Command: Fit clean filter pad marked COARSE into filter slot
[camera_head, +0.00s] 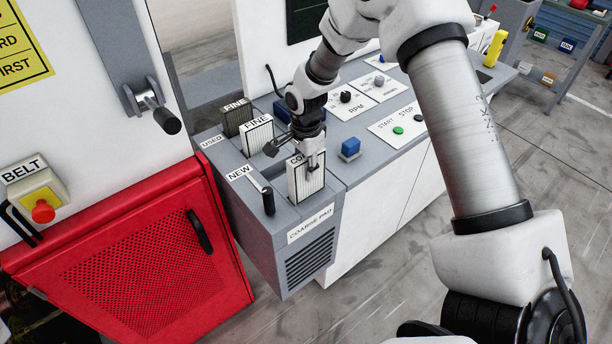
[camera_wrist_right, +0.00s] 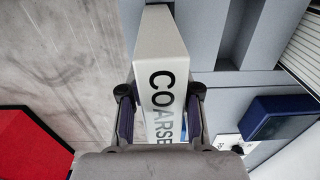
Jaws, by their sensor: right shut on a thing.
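The white filter pad marked COARSE (camera_head: 306,184) is upright with its pleated face toward me, at the front of the grey housing. My right gripper (camera_head: 313,160) is shut on its upper part from above. In the right wrist view the pad (camera_wrist_right: 162,60) stands between the two fingers (camera_wrist_right: 160,110). The grey housing (camera_head: 325,222) carries a COARSE PAD label (camera_head: 311,223) above a vent. The slot opening under the pad is hidden, and I cannot tell how deep the pad sits. My left gripper is not in view.
Two pads marked FINE, one white (camera_head: 258,137) and one dark (camera_head: 236,118), stand behind, near the USED label (camera_head: 212,141). A black-handled lever (camera_head: 267,197) is close left of the COARSE pad. A blue block (camera_head: 350,149) stands to the right.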

